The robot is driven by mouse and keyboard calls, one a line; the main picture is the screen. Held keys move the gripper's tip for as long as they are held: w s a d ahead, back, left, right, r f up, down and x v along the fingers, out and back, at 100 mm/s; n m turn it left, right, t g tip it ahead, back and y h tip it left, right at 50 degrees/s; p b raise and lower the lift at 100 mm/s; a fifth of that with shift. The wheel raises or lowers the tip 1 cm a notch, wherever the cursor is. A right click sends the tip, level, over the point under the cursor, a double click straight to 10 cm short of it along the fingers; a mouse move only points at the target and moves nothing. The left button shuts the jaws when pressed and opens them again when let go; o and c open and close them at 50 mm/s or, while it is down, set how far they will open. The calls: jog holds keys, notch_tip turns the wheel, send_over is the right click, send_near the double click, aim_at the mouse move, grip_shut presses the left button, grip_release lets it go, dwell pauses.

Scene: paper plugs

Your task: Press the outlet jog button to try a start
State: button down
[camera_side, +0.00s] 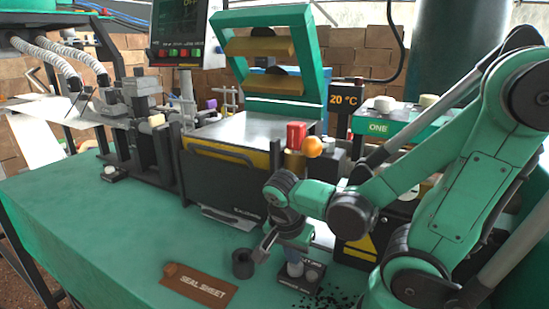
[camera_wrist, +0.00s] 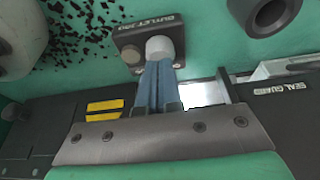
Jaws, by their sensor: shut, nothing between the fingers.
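The outlet jog box (camera_wrist: 187,32) is a small dark plate with its label upside down in the wrist view. It carries a pale round button (camera_wrist: 159,47) and a duller beige knob (camera_wrist: 131,56). In the side view the box (camera_side: 311,283) sits on the green bench at the front, with the pale button (camera_side: 295,269) on it. My gripper (camera_wrist: 161,66) is shut and empty, its blue fingers together with tips at the button's near edge. In the side view my gripper (camera_side: 296,254) is right over the button. I cannot tell whether the tips touch it.
A black ring (camera_side: 243,264) stands left of the box, and a brown seal sheet (camera_side: 200,287) lies farther left. Dark scraps (camera_wrist: 85,22) litter the bench beside the box. The sealing machine (camera_side: 225,178) stands close behind. The left bench is mostly clear.

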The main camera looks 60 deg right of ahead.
jog(key=shift+s, duration=0.15)
jog(key=shift+s, duration=0.5)
jog(key=shift+w, duration=0.15)
dwell(0.4)
jog(key=shift+w, duration=1.15)
jog(key=shift+f, duration=0.35)
jog(key=shift+f, duration=0.7)
jog(key=shift+r, duration=1.05)
